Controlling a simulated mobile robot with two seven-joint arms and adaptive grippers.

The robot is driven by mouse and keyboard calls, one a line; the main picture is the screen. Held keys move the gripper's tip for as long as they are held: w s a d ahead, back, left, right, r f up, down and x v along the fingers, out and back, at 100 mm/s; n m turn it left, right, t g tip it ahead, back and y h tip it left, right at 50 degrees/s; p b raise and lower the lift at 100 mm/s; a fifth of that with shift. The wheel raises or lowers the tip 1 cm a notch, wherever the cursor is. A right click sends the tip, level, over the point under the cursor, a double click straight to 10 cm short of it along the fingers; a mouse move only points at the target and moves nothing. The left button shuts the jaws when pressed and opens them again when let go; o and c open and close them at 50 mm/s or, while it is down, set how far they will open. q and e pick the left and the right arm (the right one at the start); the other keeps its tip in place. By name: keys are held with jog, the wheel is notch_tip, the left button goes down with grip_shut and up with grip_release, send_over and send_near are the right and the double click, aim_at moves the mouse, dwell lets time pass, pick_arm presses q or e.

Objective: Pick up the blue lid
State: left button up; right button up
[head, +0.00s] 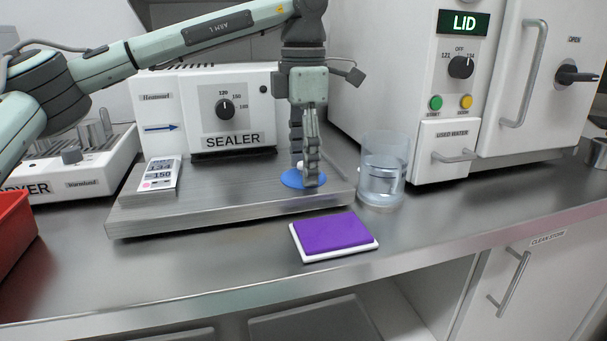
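The blue lid (291,180) is a flat round disc. It lies near the right end of the raised metal platform (230,208) in front of the sealer. My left gripper (307,172) points straight down over the lid, its fingertips at the lid's middle. A small pale bit, perhaps a knob, shows between or behind the fingers. The fingers overlap in this view, so I cannot tell whether they are open or closed on the lid. They hide part of the lid. My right gripper is out of view.
A clear beaker (384,172) stands just right of the platform. A purple-topped white pad (334,232) lies in front. The sealer (228,108) stands behind, with a small display card (160,174) before it. A red bin (15,232) is at left, a large white machine (405,85) at right.

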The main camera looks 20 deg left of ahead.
pick_arm(q)
jog(key=shift+f, duration=0.1)
grip_shut()
jog(key=shift+s, duration=0.1)
dwell(0.3)
